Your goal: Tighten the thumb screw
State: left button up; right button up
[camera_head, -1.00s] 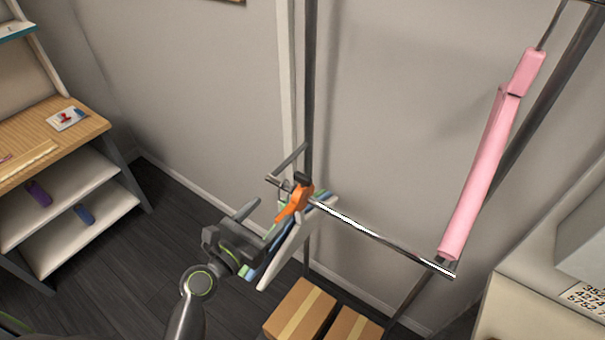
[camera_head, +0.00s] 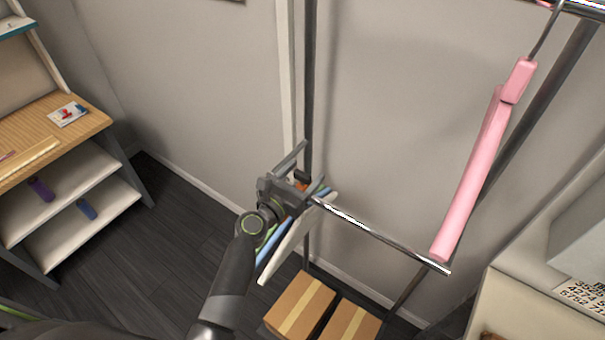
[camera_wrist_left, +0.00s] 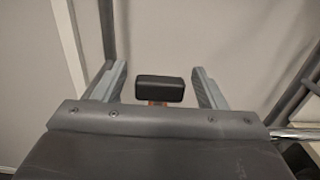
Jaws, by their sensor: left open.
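The thumb screw shows as a black knob (camera_head: 301,176) on an orange part (camera_head: 299,186) at the near end of the chrome rail, mostly hidden behind my left gripper. In the left wrist view the black knob (camera_wrist_left: 160,89) sits between the two grey fingers, with a gap on each side and a sliver of orange below it. My left gripper (camera_head: 305,170) is open around the knob, and its fingers (camera_wrist_left: 160,78) are apart from it. Any contact at the hidden lower part cannot be seen. My right gripper is not in view.
Several thin garments (camera_head: 286,248) hang under the rail (camera_head: 375,233) close to my left gripper. Two cardboard boxes (camera_head: 302,304) stand on the floor below. A wooden-topped shelf unit (camera_head: 75,128) stands at the left.

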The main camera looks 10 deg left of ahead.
pick_arm(q)
jog(key=shift+c, duration=0.4)
jog(key=c, duration=0.9)
jog(key=shift+h, duration=0.3)
jog(key=m+g+h+b, duration=0.2)
jog(key=h, duration=0.1)
jog(key=m+g+h+b, duration=0.2)
jog(key=m+h, duration=0.1)
jog(key=shift+w+f+g+b, duration=0.1)
jog(key=shift+f+g+b, duration=0.1)
jog(key=shift+g+b, duration=0.15)
jog(key=m+g+h+b, duration=0.1)
jog(key=m+g+b, duration=0.2)
jog(key=g, duration=0.1)
jog(key=m+g+h+b, duration=0.2)
jog(key=m+g+b, duration=0.1)
jog(key=g, duration=0.2)
jog(key=m+g+h+b, duration=0.1)
jog(key=m+g+b, duration=0.2)
jog(key=m+g, duration=0.1)
jog(key=shift+g+b, duration=0.35)
jog(key=shift+g, duration=0.4)
jog(key=shift+r+m+g+y+b, duration=0.15)
jog(key=shift+m+g+y+b, duration=0.25)
jog(key=shift+m+g+b, duration=1.5)
jog(key=shift+n+g+p, duration=0.3)
jog(key=shift+p, duration=0.05)
